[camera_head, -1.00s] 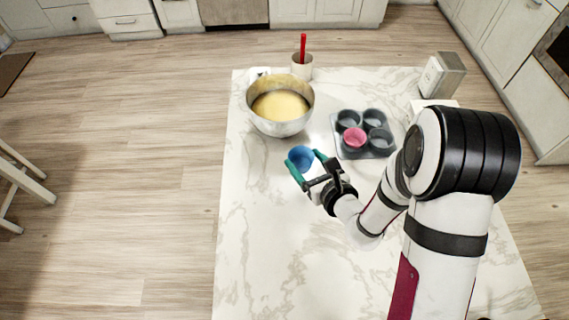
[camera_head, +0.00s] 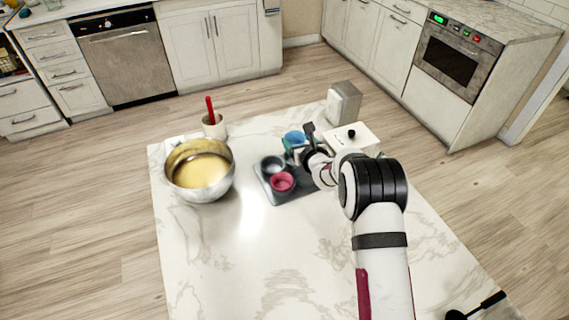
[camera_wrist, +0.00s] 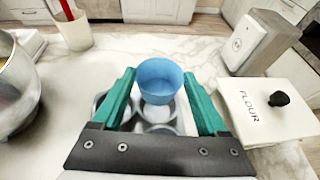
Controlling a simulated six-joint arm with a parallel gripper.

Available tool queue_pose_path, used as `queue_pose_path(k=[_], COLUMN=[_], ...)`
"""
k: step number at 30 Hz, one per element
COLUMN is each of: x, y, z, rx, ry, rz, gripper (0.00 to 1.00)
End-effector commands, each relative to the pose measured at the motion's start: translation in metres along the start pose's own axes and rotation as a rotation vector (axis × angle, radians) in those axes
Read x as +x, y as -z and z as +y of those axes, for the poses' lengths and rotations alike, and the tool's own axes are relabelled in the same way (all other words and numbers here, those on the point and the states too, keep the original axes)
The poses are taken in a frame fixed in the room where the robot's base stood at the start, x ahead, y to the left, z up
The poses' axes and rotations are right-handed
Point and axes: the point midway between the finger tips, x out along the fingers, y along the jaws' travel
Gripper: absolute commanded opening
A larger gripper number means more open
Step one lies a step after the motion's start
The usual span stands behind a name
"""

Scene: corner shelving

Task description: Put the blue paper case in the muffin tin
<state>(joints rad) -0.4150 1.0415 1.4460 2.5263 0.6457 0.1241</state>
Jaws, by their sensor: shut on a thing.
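The blue paper case (camera_head: 294,137) is held between the green fingers of my gripper (camera_head: 297,143), over the far part of the muffin tin (camera_head: 262,180). In the wrist view the blue case (camera_wrist: 160,82) sits upright between both fingertips (camera_wrist: 159,76), which are shut on it. It appears above the tin's cups (camera_wrist: 155,112), with cup rims showing below and beside it. A pink case (camera_head: 283,181) sits in a near cup of the tin. The cup to its upper left is empty. My arm hides the tin's right side.
A metal bowl of batter (camera_head: 200,170) stands left of the tin, with a cup holding a red-handled tool (camera_head: 213,126) behind it. A white flour box (camera_head: 351,136) and a grey canister (camera_head: 343,103) stand right and behind.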

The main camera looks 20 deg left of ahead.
Motion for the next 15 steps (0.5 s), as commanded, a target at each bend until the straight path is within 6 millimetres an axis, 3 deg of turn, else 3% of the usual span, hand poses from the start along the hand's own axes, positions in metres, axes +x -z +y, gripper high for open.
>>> queue_pose_path(k=[10, 15], x=[0.0032, 0.0068], y=[-0.0026, 0.0064], z=[-0.0031, -0.003], rx=[0.005, 0.006], ry=[0.013, 0.012], rz=[-0.002, -0.001], gripper=[0.24, 0.24])
